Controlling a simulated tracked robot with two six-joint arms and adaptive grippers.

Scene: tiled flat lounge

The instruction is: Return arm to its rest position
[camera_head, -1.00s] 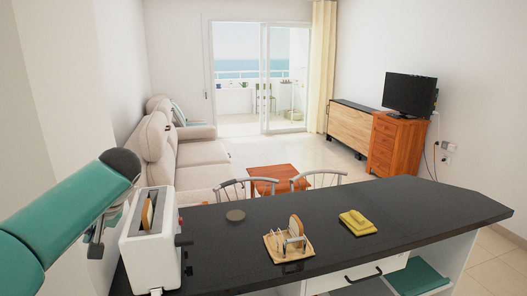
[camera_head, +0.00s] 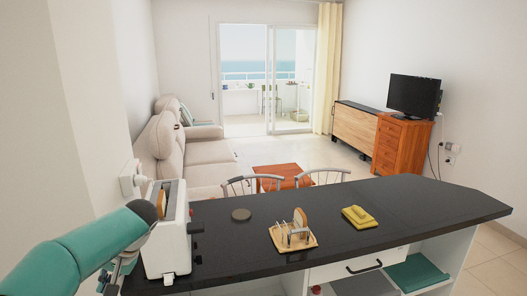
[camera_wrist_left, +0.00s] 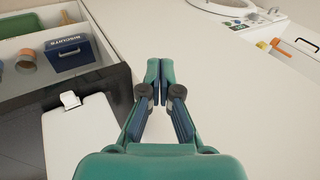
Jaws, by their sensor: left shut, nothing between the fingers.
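My left arm (camera_head: 95,250) comes in from the left in the head view, its teal link in front of the white toaster's left side. My left gripper (camera_head: 108,280) hangs low at the bottom left, partly hidden by the arm and cut off by the frame edge. In the left wrist view the left gripper (camera_wrist_left: 160,72) has its fingertips together with nothing between them, over a pale surface. The toaster (camera_head: 170,248) stands upright on the dark counter (camera_head: 345,232) with a bread slice (camera_head: 161,204) in its top. My right gripper is not in view.
A blue biscuits box (camera_wrist_left: 68,54) sits in an open drawer in the wrist view. A white wall is left of the arm.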

